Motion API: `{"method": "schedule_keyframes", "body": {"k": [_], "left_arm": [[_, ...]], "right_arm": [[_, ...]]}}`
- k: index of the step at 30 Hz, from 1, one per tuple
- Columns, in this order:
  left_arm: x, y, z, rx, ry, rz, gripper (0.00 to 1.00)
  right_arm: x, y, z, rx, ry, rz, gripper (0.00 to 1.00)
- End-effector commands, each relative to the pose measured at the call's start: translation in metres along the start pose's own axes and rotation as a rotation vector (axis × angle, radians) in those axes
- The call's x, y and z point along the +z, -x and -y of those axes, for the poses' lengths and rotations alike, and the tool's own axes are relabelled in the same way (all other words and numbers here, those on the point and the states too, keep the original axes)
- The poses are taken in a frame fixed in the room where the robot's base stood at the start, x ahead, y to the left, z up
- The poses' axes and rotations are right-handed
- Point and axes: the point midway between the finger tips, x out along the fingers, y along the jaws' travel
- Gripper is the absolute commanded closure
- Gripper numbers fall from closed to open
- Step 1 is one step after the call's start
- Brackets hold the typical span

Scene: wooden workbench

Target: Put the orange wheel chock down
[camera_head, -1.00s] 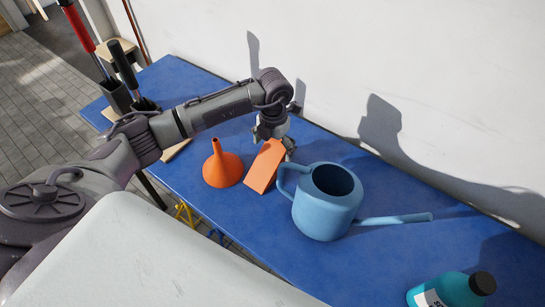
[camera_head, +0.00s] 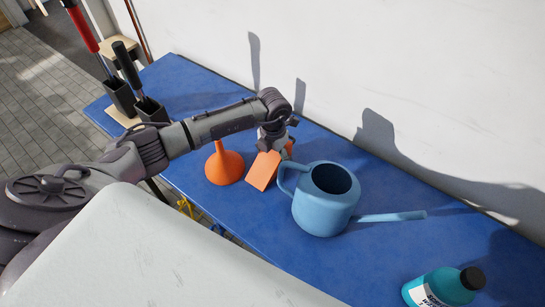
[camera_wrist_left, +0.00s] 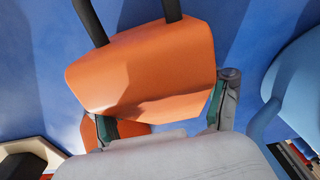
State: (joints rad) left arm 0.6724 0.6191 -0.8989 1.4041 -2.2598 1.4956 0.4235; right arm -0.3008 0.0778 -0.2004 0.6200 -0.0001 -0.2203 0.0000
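The orange wheel chock (camera_head: 263,171) is at my left gripper (camera_head: 274,144), between the orange funnel and the blue watering can. In the left wrist view the chock (camera_wrist_left: 145,65) fills much of the upper middle. My left gripper's fingers (camera_wrist_left: 163,118) are spread to about its width, with the right pad against its edge. The left fingertip is partly hidden. The gripper appears shut on the chock. The head view does not clearly show whether its underside touches the blue bench top (camera_head: 385,262). My right gripper is not in view.
The orange funnel (camera_head: 224,168) stands close left of the chock. The blue watering can (camera_head: 322,207) stands close right, its spout pointing right. A teal bottle (camera_head: 443,288) is at the lower right. Black tool holders (camera_head: 150,110) stand at the far left. The wall borders the bench.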

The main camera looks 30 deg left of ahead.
Motion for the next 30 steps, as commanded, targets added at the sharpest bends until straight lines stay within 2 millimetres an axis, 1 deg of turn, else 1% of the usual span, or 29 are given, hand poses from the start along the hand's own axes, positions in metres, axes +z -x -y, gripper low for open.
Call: {"method": "schedule_keyframes", "body": {"k": [1,3,8,9,14,17,20,27,30], "left_arm": [[-0.001,-0.001,0.0,0.0,0.0,-0.003,0.68],[-0.001,-0.002,0.0,0.0,0.0,-0.003,0.79],[-0.002,-0.002,0.0,0.0,0.0,-0.004,0.8],[-0.001,-0.001,0.0,0.0,0.0,-0.003,0.88],[-0.001,-0.002,0.0,0.0,-0.001,-0.004,0.89],[-0.001,0.003,0.0,0.0,-0.001,-0.003,0.89],[0.0,0.016,0.0,0.0,-0.001,0.001,0.89],[0.001,0.065,-0.001,0.001,-0.001,0.005,0.9],[0.001,0.082,0.0,0.001,0.0,0.004,0.9]], "right_arm": [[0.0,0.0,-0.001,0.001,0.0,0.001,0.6],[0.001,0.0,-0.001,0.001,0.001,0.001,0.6],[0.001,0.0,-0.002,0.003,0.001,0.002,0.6],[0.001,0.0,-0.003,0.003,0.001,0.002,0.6],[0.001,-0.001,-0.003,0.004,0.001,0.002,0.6],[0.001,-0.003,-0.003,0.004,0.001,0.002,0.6],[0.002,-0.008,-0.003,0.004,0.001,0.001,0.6],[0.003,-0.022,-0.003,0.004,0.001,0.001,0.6],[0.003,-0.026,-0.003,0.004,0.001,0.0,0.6]]}}
